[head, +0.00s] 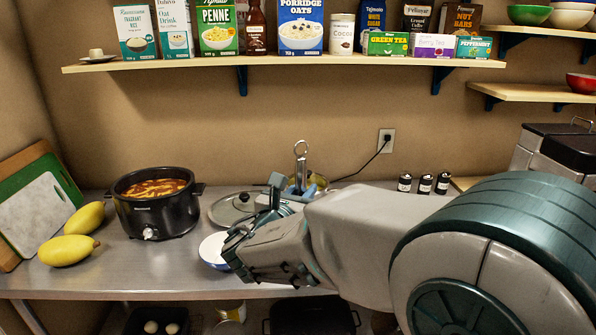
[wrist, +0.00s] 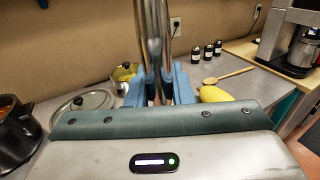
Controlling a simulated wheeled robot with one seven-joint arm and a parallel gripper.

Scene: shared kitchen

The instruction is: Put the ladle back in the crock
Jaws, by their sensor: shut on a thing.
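My gripper (head: 298,187) is shut on the ladle (head: 301,158), a shiny steel utensil. Its upright handle, with a hole at the top, rises above the fingers in the head view. In the wrist view, the steel ladle (wrist: 155,42) stands between the blue fingers of my gripper (wrist: 160,88). The ladle's lower end is hidden by my gripper and arm. A black slow cooker (head: 155,218), its pot full of orange-red soup, stands uncovered on the counter, left of and apart from my gripper. No separate utensil crock is clearly visible.
A glass lid (head: 232,207) lies between cooker and gripper, with a white-and-blue bowl (head: 212,251) in front. A shiny lidded pot (wrist: 126,73) stands behind the fingers. Yellow fruit (head: 68,250) lies left of the cooker. A loaded shelf (head: 200,63) overhangs the counter. A wooden spoon (wrist: 230,76) lies right.

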